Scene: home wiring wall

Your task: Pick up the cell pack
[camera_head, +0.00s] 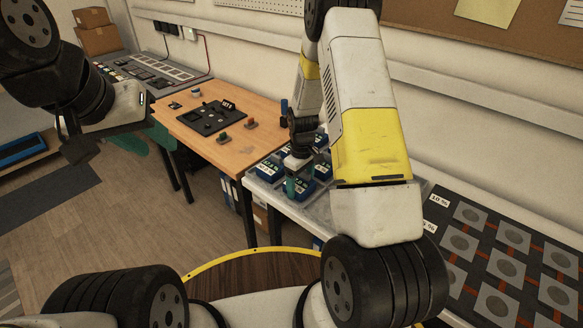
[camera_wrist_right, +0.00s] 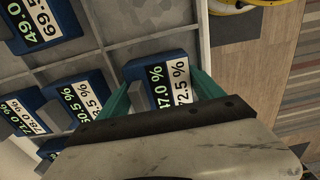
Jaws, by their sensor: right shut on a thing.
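Several blue cell packs with percentage labels sit in a grey divided tray (camera_head: 264,193). My right gripper (camera_head: 291,181) reaches down into the tray at its near left part. In the right wrist view its two teal fingers (camera_wrist_right: 162,82) are shut on a blue cell pack (camera_wrist_right: 158,68) whose labels end in 7.0 % and 72.5 %. Whether this pack is clear of the tray floor cannot be told. Neighbouring packs, one labelled 30.5 % (camera_wrist_right: 76,95), stay in their compartments. My left gripper (camera_head: 76,143) hangs empty above the floor at the left; its finger gap is unclear.
A wooden table (camera_head: 235,150) with a black panel (camera_head: 212,117) stands beyond the tray. A dark board with grey round-marked plates (camera_head: 510,236) lies at the right. My right arm hides part of the tray. Open floor lies at the left.

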